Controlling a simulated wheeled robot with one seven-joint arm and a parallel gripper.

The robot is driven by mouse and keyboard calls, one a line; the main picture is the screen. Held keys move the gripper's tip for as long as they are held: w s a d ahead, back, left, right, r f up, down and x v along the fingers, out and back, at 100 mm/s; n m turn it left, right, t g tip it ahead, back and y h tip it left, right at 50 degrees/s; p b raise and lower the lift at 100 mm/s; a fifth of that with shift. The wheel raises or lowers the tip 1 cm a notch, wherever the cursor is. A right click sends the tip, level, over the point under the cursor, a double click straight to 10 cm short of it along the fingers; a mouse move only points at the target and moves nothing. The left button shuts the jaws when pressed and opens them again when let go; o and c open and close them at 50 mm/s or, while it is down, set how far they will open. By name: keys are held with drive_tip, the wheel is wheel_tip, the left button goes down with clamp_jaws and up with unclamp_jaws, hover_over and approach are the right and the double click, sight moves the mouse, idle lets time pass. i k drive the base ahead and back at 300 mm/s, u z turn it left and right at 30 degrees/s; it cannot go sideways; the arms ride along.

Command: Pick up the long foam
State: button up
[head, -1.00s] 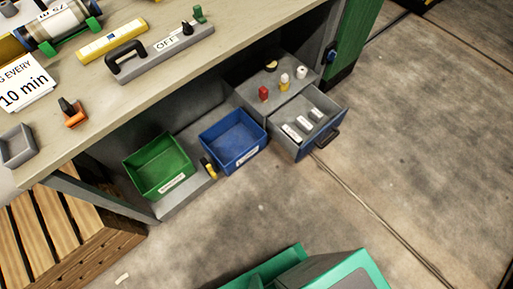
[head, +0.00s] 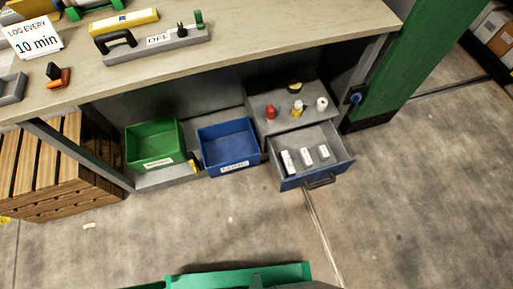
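An open drawer (head: 345,160) under the bench holds three white blocks with small dark marks. The left block (head: 288,161) looks the longest. The middle block (head: 306,157) and the right block (head: 323,151) look shorter. They lie side by side, apart from each other, on the drawer's floor. I cannot read their labels or tell for sure which one is the long foam. My gripper is not in view.
A blue bin (head: 229,150) and a green bin (head: 152,147) stand left of the drawer on the low shelf. Small red, yellow and white items sit on the drawer cabinet (head: 292,119). The bench top (head: 290,30) overhangs them. Floor in front is mostly clear.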

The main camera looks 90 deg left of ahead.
sight(289, 167)
drive_tip(key=i, duration=2.35)
drive_tip(key=u, duration=4.25)
drive_tip(key=i, duration=0.6)
drive_tip(key=u, duration=0.1)
